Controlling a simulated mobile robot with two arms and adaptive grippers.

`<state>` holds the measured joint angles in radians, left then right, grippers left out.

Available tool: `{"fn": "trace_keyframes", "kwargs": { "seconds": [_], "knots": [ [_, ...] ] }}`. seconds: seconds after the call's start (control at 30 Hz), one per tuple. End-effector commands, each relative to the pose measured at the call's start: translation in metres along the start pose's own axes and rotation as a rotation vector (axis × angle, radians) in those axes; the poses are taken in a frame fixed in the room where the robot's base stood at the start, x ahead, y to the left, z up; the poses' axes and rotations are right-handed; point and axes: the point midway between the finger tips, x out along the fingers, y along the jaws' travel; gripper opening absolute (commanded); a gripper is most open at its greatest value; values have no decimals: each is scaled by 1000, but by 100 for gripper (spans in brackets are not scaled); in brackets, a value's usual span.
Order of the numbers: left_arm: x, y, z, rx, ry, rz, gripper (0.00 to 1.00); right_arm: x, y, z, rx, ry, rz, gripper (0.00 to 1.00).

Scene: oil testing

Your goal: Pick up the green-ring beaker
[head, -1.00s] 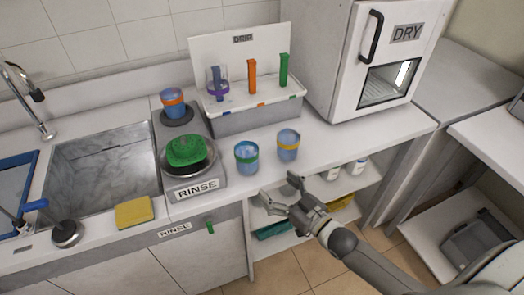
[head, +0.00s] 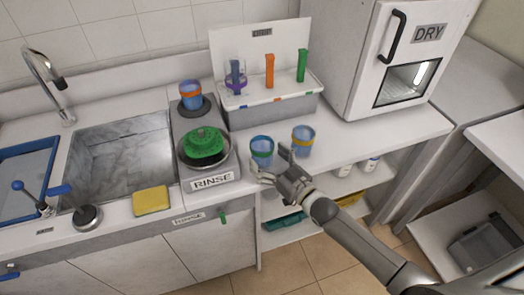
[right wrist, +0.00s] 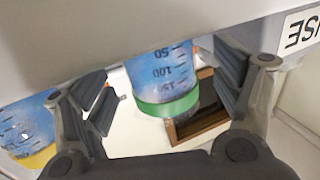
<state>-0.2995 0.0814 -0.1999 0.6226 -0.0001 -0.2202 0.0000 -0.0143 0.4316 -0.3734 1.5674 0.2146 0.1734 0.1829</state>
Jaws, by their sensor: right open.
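The green-ring beaker (head: 262,147), blue-tinted with a green band, stands on the counter near its front edge. My right gripper (head: 271,166) is open at the beaker's front side, one finger on each side of its lower part. In the right wrist view the beaker (right wrist: 160,72) shows between the two spread fingers, with gaps on both sides. Its green ring and printed volume marks are visible. My left gripper is not in view.
The yellow-ring beaker (head: 302,140) stands close on the right and also shows in the right wrist view (right wrist: 25,130). The rinse station (head: 213,181), with a green object in its bowl, is on the left. A drip rack (head: 270,98) stands behind. Bottles sit on the shelf below.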

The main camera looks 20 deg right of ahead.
Motion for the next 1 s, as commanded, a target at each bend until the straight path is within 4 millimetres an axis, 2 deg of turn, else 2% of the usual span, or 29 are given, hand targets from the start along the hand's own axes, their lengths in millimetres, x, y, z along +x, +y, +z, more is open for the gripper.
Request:
{"fn": "trace_keyframes", "kwargs": {
  "seconds": [0.03,0.2,0.5,0.9,1.0],
  "knots": [
    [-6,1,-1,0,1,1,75,8,0,-4,0,1,1,84],
    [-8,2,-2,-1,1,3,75,23,0,-1,1,-1,0,84],
    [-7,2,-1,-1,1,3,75,27,0,0,1,0,0,84],
    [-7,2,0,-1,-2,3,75,27,0,0,0,-1,0,34],
    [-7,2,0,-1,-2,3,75,27,0,-1,0,0,0,33]
  ]
}}
